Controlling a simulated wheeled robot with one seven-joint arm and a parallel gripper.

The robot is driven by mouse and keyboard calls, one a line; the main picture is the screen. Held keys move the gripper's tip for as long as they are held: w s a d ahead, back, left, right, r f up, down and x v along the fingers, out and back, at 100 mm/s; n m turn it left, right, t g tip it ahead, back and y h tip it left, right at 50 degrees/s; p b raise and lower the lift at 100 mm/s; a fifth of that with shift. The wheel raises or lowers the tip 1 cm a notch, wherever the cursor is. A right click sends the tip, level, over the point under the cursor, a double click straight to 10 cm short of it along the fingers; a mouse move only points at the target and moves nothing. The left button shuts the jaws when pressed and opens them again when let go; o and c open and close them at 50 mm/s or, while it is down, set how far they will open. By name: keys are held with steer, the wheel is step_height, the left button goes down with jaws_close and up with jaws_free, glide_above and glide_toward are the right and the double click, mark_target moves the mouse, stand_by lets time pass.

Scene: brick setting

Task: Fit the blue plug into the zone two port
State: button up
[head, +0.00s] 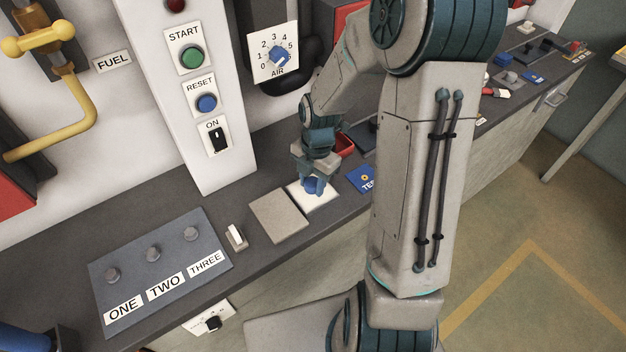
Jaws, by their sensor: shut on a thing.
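My gripper (312,188) is low over a white square pad (325,200) on the grey counter. It is shut on a small blue piece, which I take to be the blue plug (311,185); the fingers hide part of it. I cannot tell whether the plug touches the pad. The gripper is well to the right of this panel.
A beige square pad (278,216) and a small white switch (236,237) lie between gripper and panel. A white column (202,150) with buttons rises behind. A blue card (362,179) and a red tray (344,145) are right of the gripper.

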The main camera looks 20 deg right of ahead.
steer(key=shift+f, duration=0.25)
steer(key=shift+r, duration=0.1)
stand_by(0.4)
steer(key=o, duration=1.5)
steer(key=shift+c, duration=0.2)
steer(key=shift+r, duration=0.1)
step_height(320, 180, up, 6)
steer(key=p, duration=0.5)
steer(key=shift+p, duration=0.4)
